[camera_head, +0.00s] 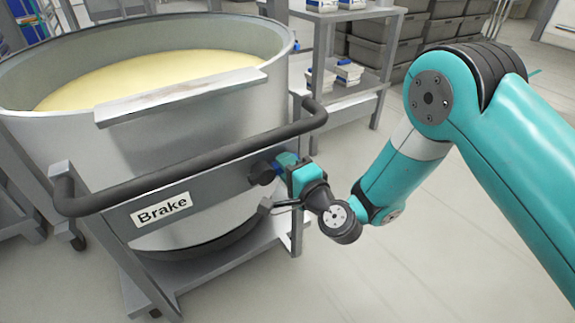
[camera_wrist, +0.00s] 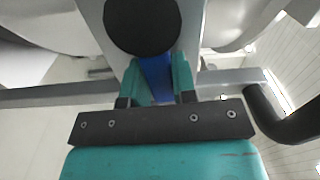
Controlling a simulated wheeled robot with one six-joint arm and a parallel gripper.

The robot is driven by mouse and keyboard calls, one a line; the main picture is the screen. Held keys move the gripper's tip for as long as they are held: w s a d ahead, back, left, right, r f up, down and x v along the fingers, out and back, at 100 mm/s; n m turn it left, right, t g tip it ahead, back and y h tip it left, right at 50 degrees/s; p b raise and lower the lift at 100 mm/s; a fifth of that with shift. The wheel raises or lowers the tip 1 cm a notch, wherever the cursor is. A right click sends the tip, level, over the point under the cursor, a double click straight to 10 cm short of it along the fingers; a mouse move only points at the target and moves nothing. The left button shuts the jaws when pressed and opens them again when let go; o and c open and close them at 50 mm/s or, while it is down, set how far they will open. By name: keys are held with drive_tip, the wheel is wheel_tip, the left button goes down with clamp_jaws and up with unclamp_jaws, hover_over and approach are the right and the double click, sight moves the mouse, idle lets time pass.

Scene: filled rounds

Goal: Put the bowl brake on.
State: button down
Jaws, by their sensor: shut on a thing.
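A large steel bowl (camera_head: 165,137) with pale yellow contents stands on a wheeled frame. Its front panel carries a label reading "Brake" (camera_head: 161,210). At the panel's right end is a dark round knob or hub (camera_head: 262,174), which shows close up in the wrist view (camera_wrist: 143,25). A blue lever (camera_wrist: 157,80) runs from below this hub toward my gripper. My gripper (camera_head: 287,162) is at the panel's right end, shut on the blue lever, with one teal finger on each side in the wrist view. The fingers hide much of the lever in the head view.
A dark push handle (camera_head: 190,163) crosses the cart's front, just above my gripper. A steel shelf (camera_head: 350,85) with small boxes stands behind right, and stacked grey crates (camera_head: 382,52) are beyond it. The floor (camera_head: 400,275) in front right is clear.

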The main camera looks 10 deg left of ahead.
drive_tip(key=shift+f+m, duration=0.2)
drive_tip(key=shift+m, duration=0.3)
drive_tip(key=c, duration=0.9)
unclamp_jaws()
